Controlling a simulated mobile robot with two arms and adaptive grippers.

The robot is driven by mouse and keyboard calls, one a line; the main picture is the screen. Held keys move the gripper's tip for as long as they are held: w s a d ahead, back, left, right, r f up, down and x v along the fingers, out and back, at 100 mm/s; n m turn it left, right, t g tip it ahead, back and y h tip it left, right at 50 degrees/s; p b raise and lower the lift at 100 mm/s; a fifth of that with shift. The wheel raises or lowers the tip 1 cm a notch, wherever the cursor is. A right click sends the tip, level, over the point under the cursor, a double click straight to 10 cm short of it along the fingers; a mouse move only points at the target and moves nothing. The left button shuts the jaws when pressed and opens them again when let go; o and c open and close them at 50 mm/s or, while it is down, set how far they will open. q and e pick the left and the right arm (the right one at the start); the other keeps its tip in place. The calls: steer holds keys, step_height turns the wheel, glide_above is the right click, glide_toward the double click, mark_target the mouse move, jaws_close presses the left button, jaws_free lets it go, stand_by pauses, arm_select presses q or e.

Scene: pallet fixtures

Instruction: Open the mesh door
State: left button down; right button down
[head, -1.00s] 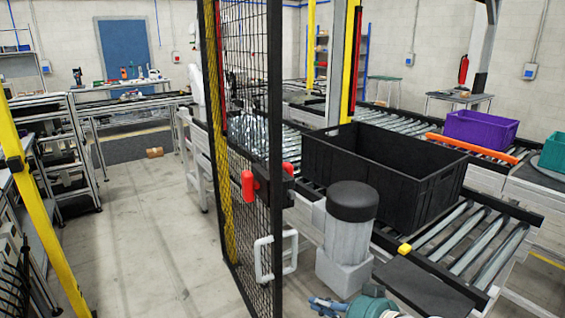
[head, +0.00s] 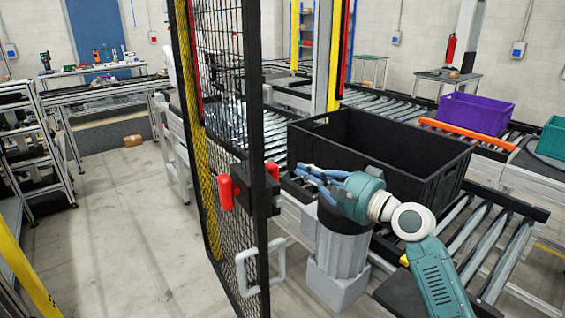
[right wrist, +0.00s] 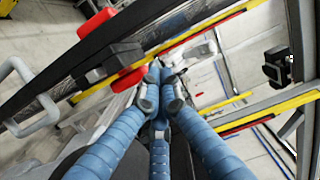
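The mesh door (head: 226,110) stands left of centre in the head view, seen at a steep angle, with a black frame. A black latch box (head: 250,187) with red knobs (head: 226,193) sits at mid-height on its edge, and a white pull handle (head: 277,268) is below. My right gripper (head: 308,180) has blue fingers and is just right of the latch, in front of the black crate, apparently not touching the door. In the right wrist view its fingertips (right wrist: 160,90) are close together with nothing visible between them; the red knobs (right wrist: 100,20) and white handle (right wrist: 30,95) are upper left.
A large black crate (head: 440,185) stands on the roller conveyor (head: 500,240) to the right. A grey post with a black cap (head: 342,250) is below my right arm. A purple bin (head: 475,112) is further back.

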steer(key=p, duration=0.2)
glide_above(270, 179)
steer(key=w+d, duration=0.2)
steer(key=shift+s+a+p, duration=0.95)
steer(key=shift+a+p, duration=0.05)
steer(key=shift+s+a, duration=0.4)
steer(key=shift+a, duration=0.1)
steer(key=shift+f, duration=0.1)
steer(key=shift+w, duration=0.1)
